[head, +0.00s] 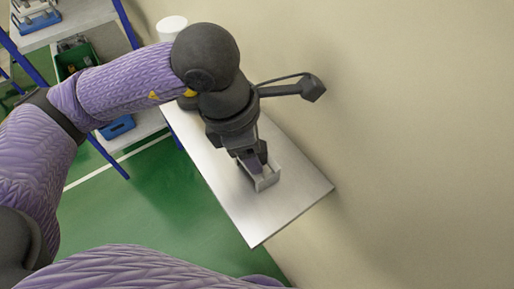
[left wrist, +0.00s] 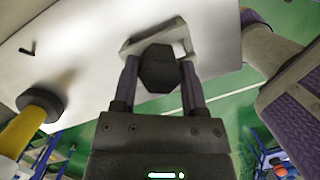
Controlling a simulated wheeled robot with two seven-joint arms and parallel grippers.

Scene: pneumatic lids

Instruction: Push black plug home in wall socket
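My left gripper (head: 259,160) points down over a grey open-topped holder (head: 268,181) on the light shelf. In the left wrist view, the fingers of my left gripper (left wrist: 159,70) stand apart on either side of a black faceted block (left wrist: 157,70), probably the black plug. The fingers lie very close to its sides; I cannot tell whether they press on it. The pale holder (left wrist: 128,46) shows just beyond the block. In the head view the gripper hides the block. I cannot make out a wall socket. My right gripper is not in view.
The shelf (head: 300,193) runs along a plain beige wall (head: 420,120). A white cylinder (head: 171,27) stands at its far end. A yellow cylinder with a dark cap (left wrist: 40,104) shows in the left wrist view. A blue-framed rack (head: 113,165) stands at left. The shelf's near end is clear.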

